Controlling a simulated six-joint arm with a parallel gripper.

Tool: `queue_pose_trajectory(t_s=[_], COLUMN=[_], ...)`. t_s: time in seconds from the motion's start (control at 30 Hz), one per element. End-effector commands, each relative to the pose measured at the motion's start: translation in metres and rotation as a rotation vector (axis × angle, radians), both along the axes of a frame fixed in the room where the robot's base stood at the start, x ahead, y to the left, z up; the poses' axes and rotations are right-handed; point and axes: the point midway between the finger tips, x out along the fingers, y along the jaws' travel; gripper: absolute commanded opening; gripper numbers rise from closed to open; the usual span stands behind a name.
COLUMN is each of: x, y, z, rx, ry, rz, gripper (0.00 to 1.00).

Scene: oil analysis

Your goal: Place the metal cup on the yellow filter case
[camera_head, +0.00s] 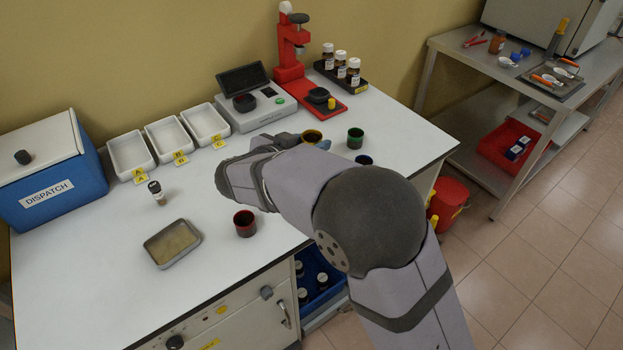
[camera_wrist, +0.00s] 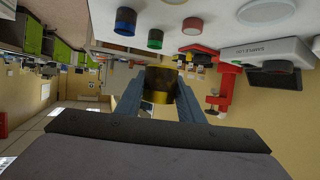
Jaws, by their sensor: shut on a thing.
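My gripper (camera_wrist: 160,92) is shut on a yellow, cup-shaped thing, which I take to be the yellow filter case (camera_wrist: 161,84). Its two fingers press on opposite sides of it. In the head view the yellow rim and dark inside of this case (camera_head: 312,135) show just beyond my wrist, above the white bench. It looks like the other coloured cups in shape. I cannot pick out the metal cup with certainty.
A green cup (camera_head: 356,138) and a blue cup (camera_head: 363,160) stand right of my gripper. A red cup (camera_head: 245,223) and a square tin (camera_head: 172,243) stand front left. Three white trays (camera_head: 130,156) and the blue box (camera_head: 50,185) are left. The red press (camera_head: 290,50) and bottles (camera_head: 340,66) are behind.

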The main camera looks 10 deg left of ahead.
Motion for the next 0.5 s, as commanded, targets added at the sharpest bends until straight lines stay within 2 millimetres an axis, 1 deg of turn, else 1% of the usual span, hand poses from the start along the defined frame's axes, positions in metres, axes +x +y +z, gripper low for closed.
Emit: queue_pose_trajectory(t_s=[0.3, 0.4, 0.5], x=[0.000, 0.000, 0.000], y=[0.000, 0.001, 0.001], z=[-0.045, -0.055, -0.060], rx=[-0.004, -0.003, -0.003], ry=[0.003, 0.001, 0.000], rz=[0.003, 0.002, 0.003], gripper=[0.12, 0.12, 0.12])
